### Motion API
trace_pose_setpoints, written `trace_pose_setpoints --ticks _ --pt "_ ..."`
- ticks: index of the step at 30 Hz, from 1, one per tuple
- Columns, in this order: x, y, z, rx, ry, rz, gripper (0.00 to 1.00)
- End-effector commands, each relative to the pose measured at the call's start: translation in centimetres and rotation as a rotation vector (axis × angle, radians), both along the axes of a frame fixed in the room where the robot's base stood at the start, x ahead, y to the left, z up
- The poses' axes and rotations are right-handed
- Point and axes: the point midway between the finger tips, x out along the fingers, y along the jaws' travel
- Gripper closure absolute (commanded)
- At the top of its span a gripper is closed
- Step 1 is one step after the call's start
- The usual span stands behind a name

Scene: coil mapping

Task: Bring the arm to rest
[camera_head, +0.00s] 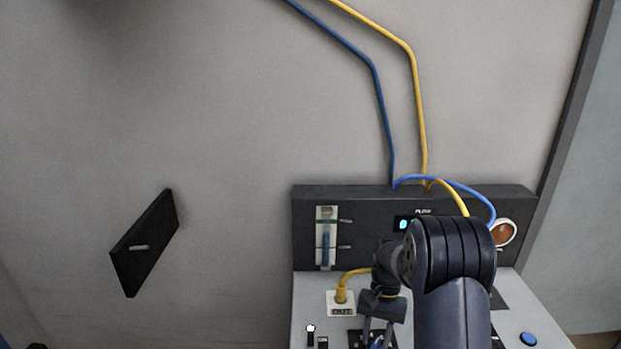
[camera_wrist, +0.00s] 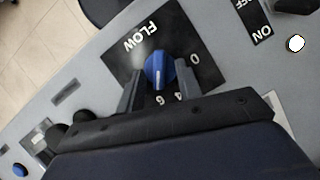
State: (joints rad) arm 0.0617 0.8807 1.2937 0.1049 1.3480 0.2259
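My gripper (camera_head: 378,325) is low over the front of the grey console (camera_head: 305,290), its fingers pointing down at a blue knob (camera_head: 376,344). In the wrist view, the fingers of my gripper (camera_wrist: 160,82) stand apart on either side of the blue knob (camera_wrist: 158,70). The knob sits on a black plate (camera_wrist: 122,58) marked FLOW with numbers. Narrow gaps show between the fingers and the knob, and nothing looks gripped. My arm hides part of the console in the head view.
A dark upright panel (camera_head: 365,208) carries a flow tube (camera_head: 326,238) and a small lit display (camera_head: 403,225). A yellow plug (camera_head: 341,292) sits in a socket left of my gripper. Blue (camera_head: 380,110) and yellow (camera_head: 416,100) hoses run up the wall. A blue button (camera_head: 528,339) is at right.

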Motion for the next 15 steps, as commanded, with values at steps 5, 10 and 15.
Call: trace_pose_setpoints --ticks 5,10,15 --pt "0.04 0.31 0.1 -0.001 0.001 0.202 0.66" --pt "0.05 0.45 0.11 0.0 0.001 0.362 0.66" --pt "0.05 0.55 0.08 -0.001 0.0 0.456 0.66"
